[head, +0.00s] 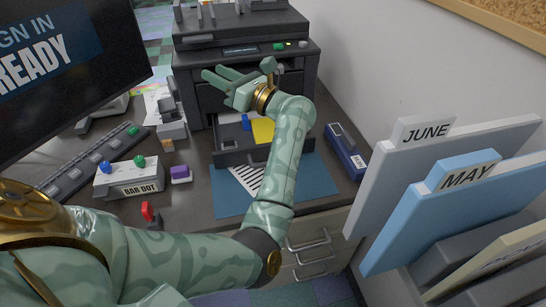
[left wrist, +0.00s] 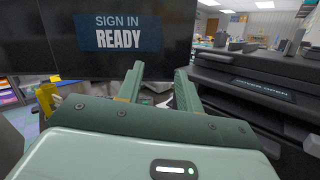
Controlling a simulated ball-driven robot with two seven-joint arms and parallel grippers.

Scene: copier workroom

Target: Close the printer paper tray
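The dark grey printer (head: 296,55) stands at the back of the desk. Its paper tray (head: 230,158) is pulled out toward me, with a yellow thing (head: 263,130) and a small blue thing (head: 246,121) in it. My left forearm hides the tray's right part. My left gripper (head: 213,74) is above the tray, in front of the printer body, with fingers pointing left. It does not touch the tray. In the left wrist view the fingers (left wrist: 157,82) are apart with nothing between them, and the printer (left wrist: 240,85) is at the right. My right gripper is not in view.
A blue mat (head: 320,185) with a striped sheet lies below the tray. A dark blue box (head: 346,150) is to the right. A monitor (head: 70,65), a control box (head: 130,178) and a purple block (head: 181,174) are left. Large folders (head: 440,190) stand at the right.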

